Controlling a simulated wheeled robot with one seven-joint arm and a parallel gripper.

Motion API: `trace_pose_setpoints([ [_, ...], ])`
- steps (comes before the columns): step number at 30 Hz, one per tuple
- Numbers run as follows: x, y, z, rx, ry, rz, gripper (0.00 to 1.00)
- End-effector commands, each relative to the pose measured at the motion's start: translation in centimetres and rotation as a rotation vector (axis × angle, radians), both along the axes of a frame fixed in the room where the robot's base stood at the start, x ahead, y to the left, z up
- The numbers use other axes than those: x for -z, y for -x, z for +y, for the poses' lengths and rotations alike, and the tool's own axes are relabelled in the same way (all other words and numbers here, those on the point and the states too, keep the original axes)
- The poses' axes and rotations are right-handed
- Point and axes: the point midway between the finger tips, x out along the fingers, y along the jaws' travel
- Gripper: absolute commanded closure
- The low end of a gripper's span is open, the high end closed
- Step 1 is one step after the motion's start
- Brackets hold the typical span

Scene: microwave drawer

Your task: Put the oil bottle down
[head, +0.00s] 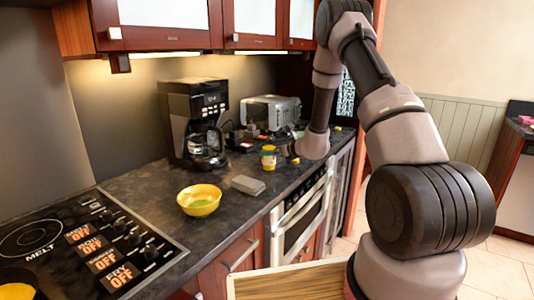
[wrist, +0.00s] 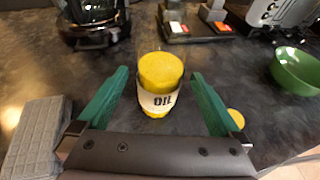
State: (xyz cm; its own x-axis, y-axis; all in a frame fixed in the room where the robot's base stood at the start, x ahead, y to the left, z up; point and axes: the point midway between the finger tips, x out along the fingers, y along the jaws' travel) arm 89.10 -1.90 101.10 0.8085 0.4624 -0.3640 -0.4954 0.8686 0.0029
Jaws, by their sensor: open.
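The fingers are open, with a visible gap on each side of the bottle.
A grey block (head: 247,185) and a yellow bowl (head: 199,200) sit nearer on the counter (head: 150,188). A coffee maker (head: 195,120) and a toaster (head: 270,112) stand behind. A green bowl (wrist: 297,70) is at right in the wrist view. The stove lies at the left.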

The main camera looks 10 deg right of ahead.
Motion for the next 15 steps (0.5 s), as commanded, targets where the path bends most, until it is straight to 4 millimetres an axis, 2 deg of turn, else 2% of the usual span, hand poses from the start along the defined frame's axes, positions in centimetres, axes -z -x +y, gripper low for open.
trace_pose_setpoints([
  [3, -1.0, 2.2, -1.4, 0.003, 0.001, 0.0, 0.0],
  [7, -1.8, 4.1, -2.4, 0.001, 0.001, 0.001, 0.0],
  [13, -2.7, 5.5, -3.1, -0.005, 0.002, -0.004, 0.0],
  [15, -3.8, 5.9, -2.7, -0.032, 0.01, -0.016, 0.0],
])
